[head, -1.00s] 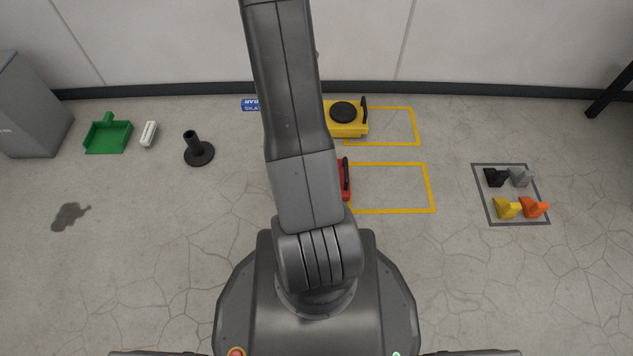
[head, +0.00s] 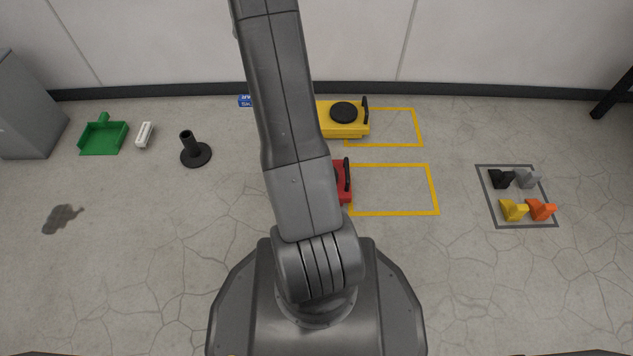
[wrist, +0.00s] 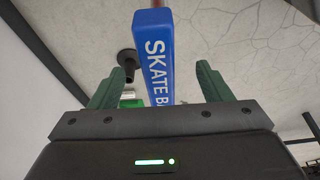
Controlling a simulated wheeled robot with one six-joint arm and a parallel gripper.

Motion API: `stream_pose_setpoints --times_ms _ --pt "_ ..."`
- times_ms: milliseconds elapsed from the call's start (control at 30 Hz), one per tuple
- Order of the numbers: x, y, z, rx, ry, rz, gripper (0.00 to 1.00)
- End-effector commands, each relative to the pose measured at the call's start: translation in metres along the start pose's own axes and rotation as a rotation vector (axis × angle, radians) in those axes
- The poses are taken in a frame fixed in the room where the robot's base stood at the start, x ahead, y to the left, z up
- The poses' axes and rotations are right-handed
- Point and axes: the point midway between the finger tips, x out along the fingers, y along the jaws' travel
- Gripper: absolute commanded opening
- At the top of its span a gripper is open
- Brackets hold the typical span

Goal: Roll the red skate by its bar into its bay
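The red skate (head: 342,193) shows in the head view, largely hidden behind my arm. Its black bar (head: 347,174) stands at its right end. Just right of it is an empty yellow-outlined bay (head: 395,214); the skate's right end is at the bay's left line. My gripper is out of sight in the head view. In the wrist view my gripper (wrist: 158,88) has its two green fingers spread wide. A blue sign (wrist: 155,60) lettered "SKATE BA" shows between and beyond them, with clear gaps on both sides.
A yellow skate (head: 340,120) stands at the left of a second outlined bay (head: 383,145). A black post (head: 194,152), a white block (head: 144,134) and a green dustpan (head: 103,138) are at left. Several coloured blocks (head: 514,210) sit at right. The wall is behind.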

Motion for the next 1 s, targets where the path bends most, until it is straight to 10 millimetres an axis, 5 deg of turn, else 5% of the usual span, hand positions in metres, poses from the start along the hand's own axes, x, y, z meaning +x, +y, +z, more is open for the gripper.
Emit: stream_pose_setpoints --times_ms 33,333,1000 --pt "0.000 0.000 0.000 0.000 0.000 0.000 0.61" --pt "0.000 0.000 0.000 0.000 0.000 0.000 0.03" --pt "-0.009 0.000 0.032 0.001 -0.001 0.000 0.03"
